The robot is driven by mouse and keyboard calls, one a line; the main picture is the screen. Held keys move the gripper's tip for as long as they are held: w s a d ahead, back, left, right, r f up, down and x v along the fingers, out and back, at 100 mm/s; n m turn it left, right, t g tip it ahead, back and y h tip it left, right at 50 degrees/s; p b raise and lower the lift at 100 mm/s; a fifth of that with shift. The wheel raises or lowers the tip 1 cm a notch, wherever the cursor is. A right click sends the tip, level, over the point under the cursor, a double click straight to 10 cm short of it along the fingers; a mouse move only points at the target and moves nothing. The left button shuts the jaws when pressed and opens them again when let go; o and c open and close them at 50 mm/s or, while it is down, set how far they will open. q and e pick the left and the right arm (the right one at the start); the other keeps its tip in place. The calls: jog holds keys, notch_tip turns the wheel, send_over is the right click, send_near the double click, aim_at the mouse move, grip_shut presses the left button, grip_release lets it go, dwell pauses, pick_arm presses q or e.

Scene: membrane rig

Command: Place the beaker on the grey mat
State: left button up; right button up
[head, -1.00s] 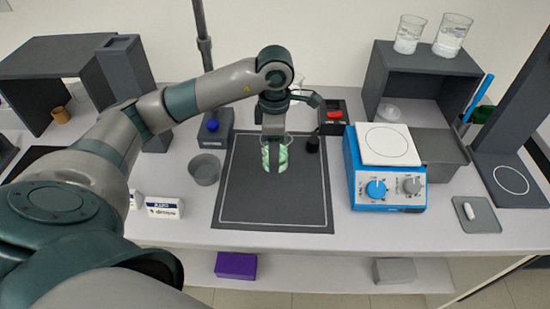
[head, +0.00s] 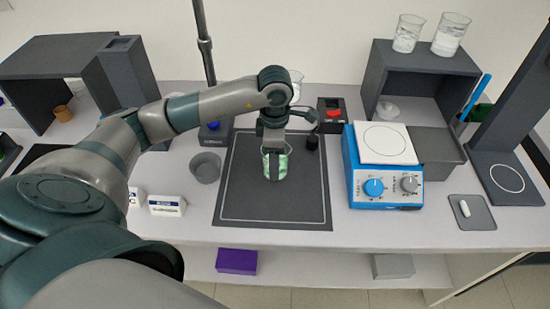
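The beaker (head: 283,167), clear glass with green contents, is upright over the middle of the grey mat (head: 243,190), a dark square with a thin pale border line. My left gripper (head: 274,172) comes down from above and is shut on the beaker, its near finger covering part of the glass. I cannot tell whether the beaker's base touches the mat or is just above it. My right gripper is not in view.
A blue hotplate stirrer (head: 385,190) stands to the right. A black box with a red top (head: 332,115) is behind. The mat's front half is bare.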

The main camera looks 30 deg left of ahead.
pick_arm(q)
jog(key=shift+f, duration=0.2)
jog(key=o, duration=1.2)
jog(key=shift+r, duration=0.1)
jog(key=shift+r, duration=0.2)
jog(key=shift+r, duration=0.3)
notch_tip(320, 180, up, 11)
jog(key=b, duration=0.3)
jog(key=shift+r+b, duration=0.15)
jog(key=shift+b, duration=0.15)
